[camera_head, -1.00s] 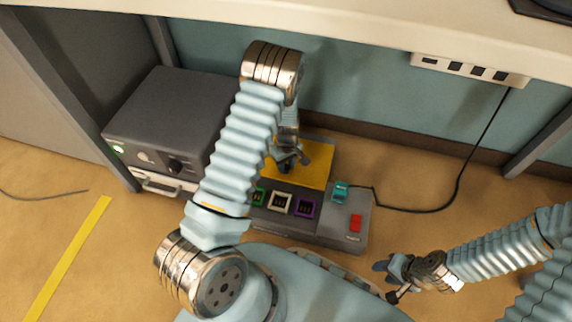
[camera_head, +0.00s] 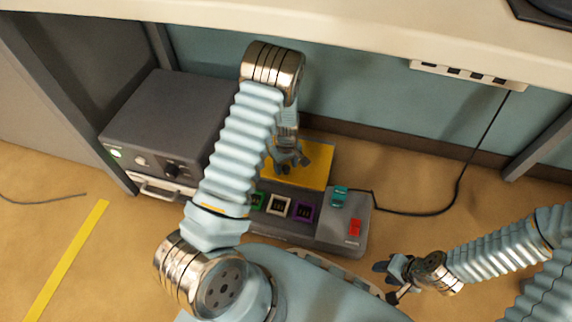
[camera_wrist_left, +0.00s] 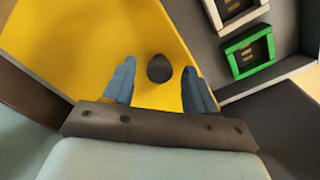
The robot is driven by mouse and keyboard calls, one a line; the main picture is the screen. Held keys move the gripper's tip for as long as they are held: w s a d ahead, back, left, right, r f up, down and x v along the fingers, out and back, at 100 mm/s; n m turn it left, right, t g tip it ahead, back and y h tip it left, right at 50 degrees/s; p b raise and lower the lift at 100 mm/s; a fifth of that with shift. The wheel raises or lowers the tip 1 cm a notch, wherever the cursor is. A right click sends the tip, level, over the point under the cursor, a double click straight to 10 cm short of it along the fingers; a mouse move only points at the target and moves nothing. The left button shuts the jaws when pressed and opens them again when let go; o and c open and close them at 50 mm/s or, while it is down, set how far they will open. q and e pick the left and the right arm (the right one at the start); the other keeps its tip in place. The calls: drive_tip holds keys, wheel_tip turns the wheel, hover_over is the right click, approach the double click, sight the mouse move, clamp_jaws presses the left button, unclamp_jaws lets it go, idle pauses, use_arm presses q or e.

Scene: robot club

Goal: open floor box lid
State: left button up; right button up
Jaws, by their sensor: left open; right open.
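The grey floor box (camera_head: 345,231) stands on the floor under the desk. Its yellow lid (camera_head: 315,174) lies flat and closed over the back part, partly hidden by my left arm. In the left wrist view the yellow lid (camera_wrist_left: 100,40) fills much of the picture, with a dark round knob or hole (camera_wrist_left: 159,68) in it. My left gripper (camera_head: 290,165) is over the lid, open; its two fingers (camera_wrist_left: 158,90) stand on either side of the dark round spot, apart from it. My right gripper (camera_head: 388,280) is open and empty, right of the box near the front.
Green, white and purple framed sockets (camera_head: 279,205), a teal plug (camera_head: 339,196) and a red switch (camera_head: 355,227) are on the box front. A grey device (camera_head: 175,115) stands at left. A black cable (camera_head: 462,175) runs to a power strip (camera_head: 470,74). The desk edge (camera_head: 350,28) overhangs.

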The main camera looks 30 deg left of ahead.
use_arm(q)
wheel_tip(320, 180, up, 7)
drive_tip(key=shift+f+p, duration=0.15)
drive_tip(key=shift+p, duration=0.65)
drive_tip(key=shift+r, duration=0.35)
